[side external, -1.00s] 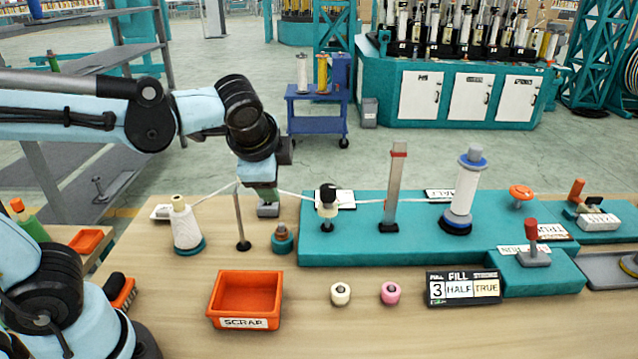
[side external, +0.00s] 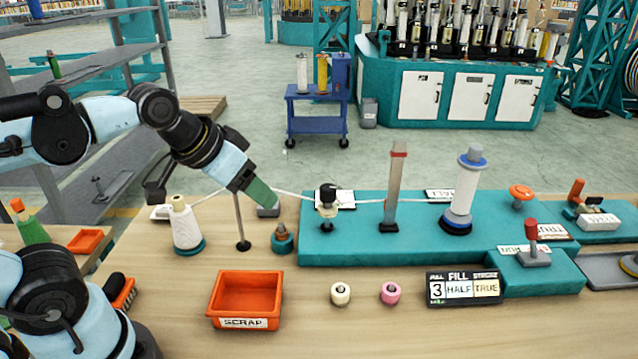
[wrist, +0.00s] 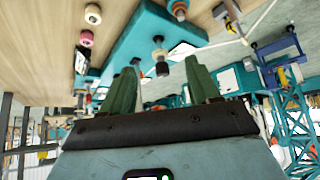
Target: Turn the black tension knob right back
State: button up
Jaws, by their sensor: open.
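The black tension knob (side external: 328,193) sits on top of a small post with a pale collar, at the left end of the teal bench unit. A white rope passes by it. My gripper (side external: 268,203) is tilted down to the right, with its green fingers left of the knob and apart from it. In the wrist view the knob (wrist: 162,69) shows between and beyond the fingertips of my open, empty gripper (wrist: 160,78). The knob's marking or turn position is too small to tell.
A white cone spool (side external: 185,228) and a thin dark post (side external: 240,222) stand left. A tall grey post (side external: 394,190) and a white bobbin (side external: 465,190) stand right of the knob. An orange scrap bin (side external: 245,295) and two small rolls lie in front on clear table.

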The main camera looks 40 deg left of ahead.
dwell(0.3)
jog(key=m+g+y, duration=0.2)
jog(key=m+y, duration=0.7)
jog(key=m, duration=0.6)
send_near(323, 187)
jog(key=a+f, duration=0.1)
jog(key=a, duration=0.6)
jog(key=w+d+f+m+t+y, duration=0.1)
jog(key=d+f+m+y, duration=0.65)
jog(key=d, duration=0.25)
jog(key=shift+n+y, duration=0.25)
jog(key=x, duration=0.8)
jog(key=r+x, duration=0.1)
jog(key=x, duration=0.3)
jog(key=shift+w+d, duration=0.1)
